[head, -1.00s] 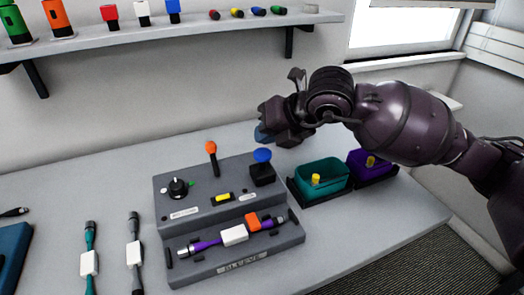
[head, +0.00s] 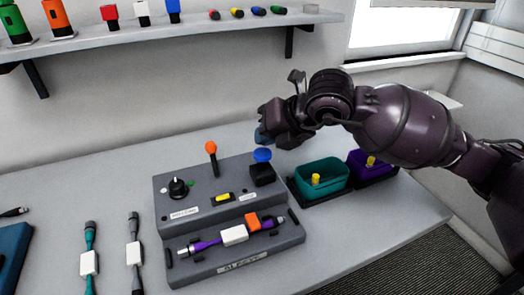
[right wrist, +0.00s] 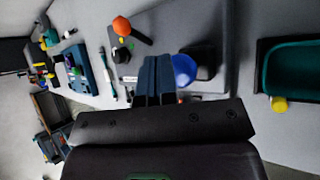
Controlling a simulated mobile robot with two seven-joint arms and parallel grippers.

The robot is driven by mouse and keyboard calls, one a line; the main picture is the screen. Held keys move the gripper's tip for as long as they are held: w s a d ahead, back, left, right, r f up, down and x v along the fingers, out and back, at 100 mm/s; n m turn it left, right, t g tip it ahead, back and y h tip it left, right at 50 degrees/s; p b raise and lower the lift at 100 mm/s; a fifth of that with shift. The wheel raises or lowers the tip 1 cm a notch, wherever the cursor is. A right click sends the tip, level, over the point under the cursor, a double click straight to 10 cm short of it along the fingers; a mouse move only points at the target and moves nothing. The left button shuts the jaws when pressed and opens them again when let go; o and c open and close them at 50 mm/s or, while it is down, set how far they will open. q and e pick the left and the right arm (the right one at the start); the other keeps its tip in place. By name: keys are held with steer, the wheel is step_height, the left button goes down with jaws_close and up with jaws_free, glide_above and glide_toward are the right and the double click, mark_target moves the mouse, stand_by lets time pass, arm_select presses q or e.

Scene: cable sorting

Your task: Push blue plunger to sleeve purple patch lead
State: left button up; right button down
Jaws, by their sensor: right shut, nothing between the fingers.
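The blue plunger (head: 262,155) is a round blue cap on a black block at the right rear of the grey sleeving machine (head: 240,262). It also shows in the right wrist view (right wrist: 184,70), partly covered by my fingers. The purple patch lead (head: 205,244) lies along the machine's front tray, with a white label block and an orange piece on it. My right gripper (head: 264,134) is above and just behind the plunger in the head view. Its fingers (right wrist: 154,80) are together and empty. I cannot tell whether they touch the plunger. My left gripper is not in view.
An orange-knobbed lever (head: 211,148) and a black dial (head: 178,187) stand on the machine. A teal bin (head: 322,180) and a purple bin (head: 372,172) sit to its right. A teal lead (head: 89,240) and a grey lead (head: 134,230) lie left of it.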

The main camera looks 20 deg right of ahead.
mark_target(261, 149)
steer(key=shift+f, duration=0.25)
steer(key=shift+f, duration=0.1)
stand_by(0.4)
steer(key=shift+f, duration=0.3)
stand_by(0.4)
steer(key=shift+f, duration=0.35)
steer(key=shift+f+b, duration=0.3)
steer(key=shift+f, duration=0.05)
stand_by(0.6)
steer(key=shift+f, duration=0.2)
steer(key=shift+r, duration=0.1)
stand_by(0.4)
